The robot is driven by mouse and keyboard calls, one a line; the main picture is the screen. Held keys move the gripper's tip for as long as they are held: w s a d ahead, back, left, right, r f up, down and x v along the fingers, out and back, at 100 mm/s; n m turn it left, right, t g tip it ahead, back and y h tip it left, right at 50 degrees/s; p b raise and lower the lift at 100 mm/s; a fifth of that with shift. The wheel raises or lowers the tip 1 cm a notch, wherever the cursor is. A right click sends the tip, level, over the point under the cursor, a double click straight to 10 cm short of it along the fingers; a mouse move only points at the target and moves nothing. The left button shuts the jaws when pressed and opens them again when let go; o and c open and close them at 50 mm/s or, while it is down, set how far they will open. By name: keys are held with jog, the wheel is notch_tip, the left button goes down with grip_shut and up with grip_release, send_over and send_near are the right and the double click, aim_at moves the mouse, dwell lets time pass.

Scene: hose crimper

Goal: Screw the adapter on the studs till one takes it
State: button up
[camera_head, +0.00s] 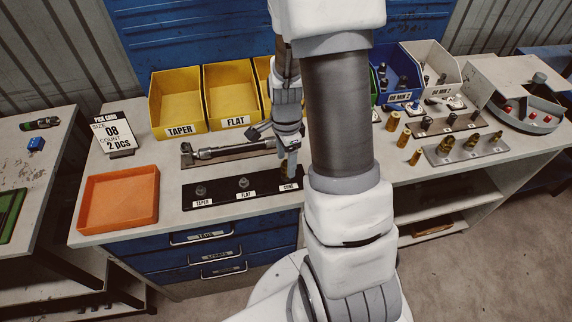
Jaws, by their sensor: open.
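A black stud plate (243,191) lies near the front edge of the bench, with positions labelled TAPER, FLAT and CONE. The taper stud (201,190) and the flat stud (243,183) stand bare. At the cone position, a small brass-coloured piece, seemingly the adapter (285,175), shows under my gripper (289,166). My gripper points down there and is open around or just above the piece. The cone stud itself is hidden, and I cannot tell whether the adapter is seated on it.
An orange tray (118,198) stands left of the plate. Yellow bins (178,101) stand behind, with a hose on a stand (226,151) before them. Several brass fittings (416,157) and a grey plate of fittings (466,148) are at right. My arm hides the bench middle.

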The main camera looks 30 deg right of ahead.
jog(key=shift+f, duration=1.25)
grip_shut()
